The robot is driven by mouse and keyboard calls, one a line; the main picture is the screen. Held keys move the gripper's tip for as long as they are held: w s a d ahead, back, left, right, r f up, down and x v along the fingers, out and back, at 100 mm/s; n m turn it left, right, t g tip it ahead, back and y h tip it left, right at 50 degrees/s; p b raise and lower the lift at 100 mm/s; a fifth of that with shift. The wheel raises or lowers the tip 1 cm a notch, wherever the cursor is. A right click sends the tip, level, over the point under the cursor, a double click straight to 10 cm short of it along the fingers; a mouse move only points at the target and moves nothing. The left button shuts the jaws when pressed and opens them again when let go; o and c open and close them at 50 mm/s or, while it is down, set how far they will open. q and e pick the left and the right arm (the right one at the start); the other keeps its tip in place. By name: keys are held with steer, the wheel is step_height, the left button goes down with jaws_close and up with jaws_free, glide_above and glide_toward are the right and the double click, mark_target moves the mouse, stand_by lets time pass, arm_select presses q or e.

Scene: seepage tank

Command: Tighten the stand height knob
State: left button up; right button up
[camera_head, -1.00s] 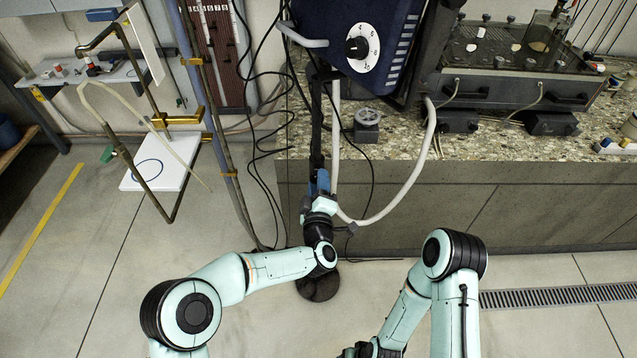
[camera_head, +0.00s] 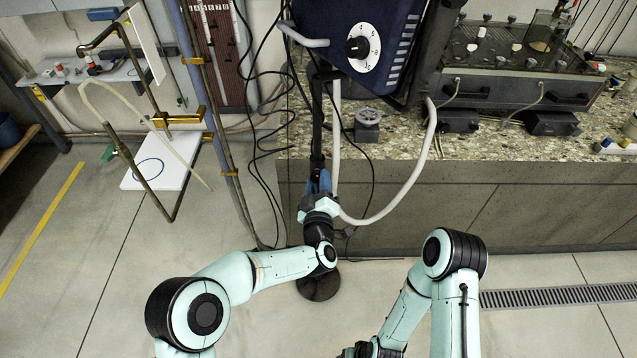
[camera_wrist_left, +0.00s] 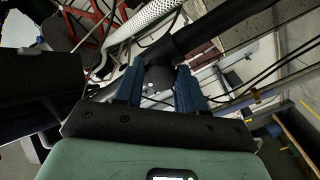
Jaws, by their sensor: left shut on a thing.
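The stand is a black upright post (camera_head: 317,128) below the blue unit, with a round dark foot (camera_head: 318,286) on the floor. My left gripper (camera_head: 319,183) is at the lower part of the post. In the left wrist view, the blue fingers of my left gripper (camera_wrist_left: 157,84) are closed around a dark piece on the post, the stand height knob (camera_wrist_left: 157,77). The fingers hide the knob in the head view. The post also shows in the left wrist view (camera_wrist_left: 222,27). My right gripper (camera_head: 366,351) is cut off at the bottom edge, and its fingers are not clear.
A blue unit (camera_head: 392,22) with a white dial (camera_head: 364,47) is above the post. A pale hose (camera_head: 402,197) loops beside my left gripper, and black cables (camera_head: 268,165) hang to its left. The stone-topped bench (camera_head: 480,180) stands to the right. Open floor lies in front.

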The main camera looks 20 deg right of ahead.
arm_select(q)
steer(key=o, duration=1)
steer(key=shift+o, duration=0.2)
steer(key=v, duration=1.3)
steer(key=shift+s+p, duration=0.2)
steer(key=shift+p, duration=0.25)
arm_select(e)
steer(key=shift+s+a+r, duration=0.3)
steer(key=shift+s+r, duration=0.2)
steer(key=shift+s, duration=0.15)
arm_select(q)
steer(key=shift+a, duration=0.1)
